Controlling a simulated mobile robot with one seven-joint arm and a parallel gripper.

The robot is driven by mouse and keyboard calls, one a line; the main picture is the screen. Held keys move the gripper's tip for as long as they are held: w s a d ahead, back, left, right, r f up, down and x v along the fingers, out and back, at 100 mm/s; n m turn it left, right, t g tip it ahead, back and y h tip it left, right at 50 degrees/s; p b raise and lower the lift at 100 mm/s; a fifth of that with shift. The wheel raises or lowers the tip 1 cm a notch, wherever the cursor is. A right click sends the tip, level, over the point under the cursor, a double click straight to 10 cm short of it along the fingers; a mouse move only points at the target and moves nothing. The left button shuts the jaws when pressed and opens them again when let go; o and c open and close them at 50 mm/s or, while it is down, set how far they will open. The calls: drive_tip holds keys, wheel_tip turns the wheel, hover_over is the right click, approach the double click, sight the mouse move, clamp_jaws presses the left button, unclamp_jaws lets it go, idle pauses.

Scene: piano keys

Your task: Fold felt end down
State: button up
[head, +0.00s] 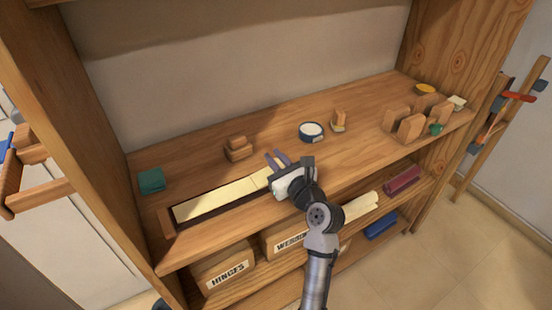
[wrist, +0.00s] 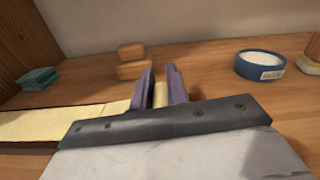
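A long cream strip (head: 215,200), which looks like the felt, lies in a shallow dark recess near the shelf's front edge. It also shows at the left in the wrist view (wrist: 60,122). My gripper (head: 277,160) is at the strip's right end, its two purple fingers pointing away from me. In the wrist view a cream piece (wrist: 160,96), apparently the felt end, rises above the strip's level and fills the narrow gap between the fingers (wrist: 160,84). The gripper appears shut on it. The piece's lower part is hidden behind the gripper's body.
Stacked wooden blocks (head: 238,149) stand behind the strip, with a teal item (head: 151,181) at left. A blue round tin (head: 311,132), a small block (head: 339,121) and wooden holders (head: 411,127) stand right. The back middle is clear.

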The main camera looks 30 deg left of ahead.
clamp_jaws()
drive_tip(key=shift+s+a+r+n+p, duration=0.15)
drive_tip(key=shift+r+n+p, duration=0.5)
drive_tip(key=shift+p, duration=0.35)
drive_tip(key=shift+s+a+r+n+p, duration=0.15)
drive_tip(key=shift+s+r+n+p, duration=0.2)
drive_tip(key=shift+n, duration=0.35)
drive_tip(key=shift+s+a+r+n+p, duration=0.1)
drive_tip(key=shift+r+n+p, duration=0.1)
drive_tip(key=shift+n+p, duration=0.35)
